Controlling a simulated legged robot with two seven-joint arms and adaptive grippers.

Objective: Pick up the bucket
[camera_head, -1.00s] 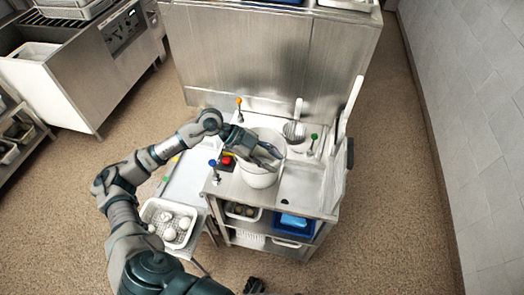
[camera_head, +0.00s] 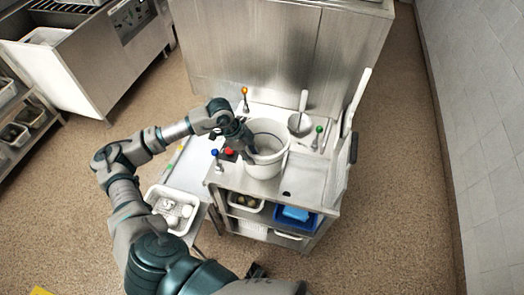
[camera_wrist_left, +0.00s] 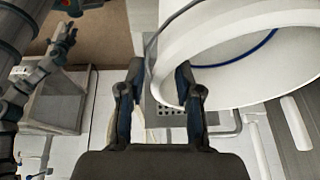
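The white bucket (camera_head: 264,168) stands upright on the steel counter, with its open mouth up. My left gripper (camera_head: 248,150) is at the left side of its rim. In the left wrist view the bucket (camera_wrist_left: 235,85) fills the upper right, with a blue line inside. The two fingers of my left gripper (camera_wrist_left: 160,80) are well apart there. The right-hand finger overlaps the bucket's near edge; whether it is inside the rim or touching is unclear. A dark part at the bottom of the head view may be my right gripper; its fingers cannot be made out.
A white basket (camera_head: 157,194) is at left, a blue tray (camera_head: 296,228) below.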

